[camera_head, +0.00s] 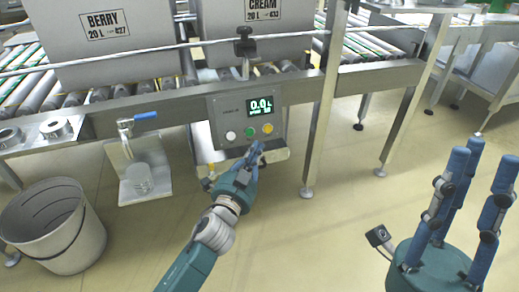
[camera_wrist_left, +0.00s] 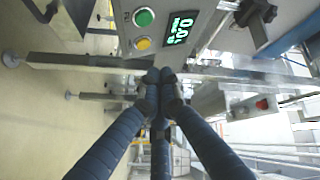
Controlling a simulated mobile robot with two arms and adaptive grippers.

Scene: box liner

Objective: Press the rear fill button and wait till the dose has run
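The control panel (camera_head: 245,116) hangs on the conveyor frame, its display (camera_head: 260,105) showing 0.0 L. Below the display sit a white button (camera_head: 231,135), a green button (camera_head: 250,131) and a yellow button (camera_head: 267,128). The green button (camera_wrist_left: 143,17) and yellow button (camera_wrist_left: 142,42) also show in the left wrist view. My right gripper (camera_head: 482,158) is open and empty at lower right.
Large grey boxes marked BERRY (camera_head: 105,35) and CREAM (camera_head: 262,17) stand on the roller conveyor. A blue-handled tap (camera_head: 143,118) is left of the panel, and a grey bucket (camera_head: 58,232) stands at lower left. A steel post (camera_head: 321,120) rises right of the panel.

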